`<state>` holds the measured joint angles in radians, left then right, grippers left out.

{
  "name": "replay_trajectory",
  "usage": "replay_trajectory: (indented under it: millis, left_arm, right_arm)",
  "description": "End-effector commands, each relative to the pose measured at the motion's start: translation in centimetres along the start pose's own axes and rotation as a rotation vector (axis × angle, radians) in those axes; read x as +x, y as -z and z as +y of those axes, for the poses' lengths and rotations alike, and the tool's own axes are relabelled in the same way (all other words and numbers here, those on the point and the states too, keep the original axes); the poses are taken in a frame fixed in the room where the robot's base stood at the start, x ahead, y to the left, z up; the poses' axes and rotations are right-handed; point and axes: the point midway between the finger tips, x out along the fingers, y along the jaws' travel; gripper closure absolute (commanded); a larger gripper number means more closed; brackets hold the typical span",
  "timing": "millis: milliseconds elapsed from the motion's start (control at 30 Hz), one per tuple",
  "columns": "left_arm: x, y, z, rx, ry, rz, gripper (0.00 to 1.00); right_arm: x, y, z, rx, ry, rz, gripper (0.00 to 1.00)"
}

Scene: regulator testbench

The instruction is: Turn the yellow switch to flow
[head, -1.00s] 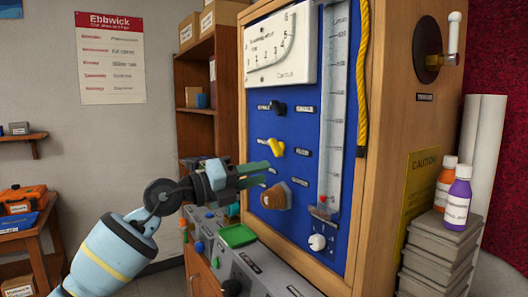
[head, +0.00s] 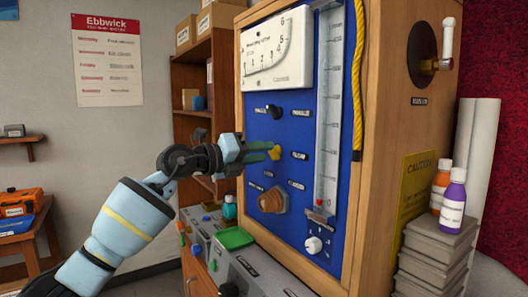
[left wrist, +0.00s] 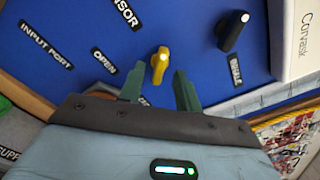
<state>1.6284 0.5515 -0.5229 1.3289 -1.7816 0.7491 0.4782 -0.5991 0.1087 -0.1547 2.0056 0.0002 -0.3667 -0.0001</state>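The yellow switch (head: 275,153) is on the blue panel (head: 338,232), below a black knob (head: 275,110) and above a brown knob (head: 272,200). My left gripper (head: 262,151) is in front of the yellow switch and partly covers it in the head view. In the left wrist view the gripper (left wrist: 158,88) is open, with its two green fingers apart. The yellow switch (left wrist: 159,66) is just beyond the fingertips, roughly in line with the gap. Contact is not visible. An "OPEN" label (left wrist: 104,61) is beside it. My right gripper is not in view.
A white meter (head: 278,48) is above.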

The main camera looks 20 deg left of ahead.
Motion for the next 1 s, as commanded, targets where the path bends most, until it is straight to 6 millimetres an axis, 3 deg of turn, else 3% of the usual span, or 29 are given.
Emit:
replay_trajectory:
  millis: [200,500,767,1000]
  left_arm:
    - [1.5,0.0,0.0,0.000,0.000,0.000,0.66]
    - [1.7,0.0,0.0,0.001,-0.001,0.000,0.66]
    - [1.7,0.0,0.0,0.001,0.000,0.000,0.99]
    - [1.7,0.0,0.0,0.006,0.000,0.000,1.00]
  right_arm:
    - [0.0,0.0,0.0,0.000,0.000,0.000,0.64]
    - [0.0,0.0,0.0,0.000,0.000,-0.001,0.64]
    - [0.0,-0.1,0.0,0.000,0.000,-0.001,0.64]
    - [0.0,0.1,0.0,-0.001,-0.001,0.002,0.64]
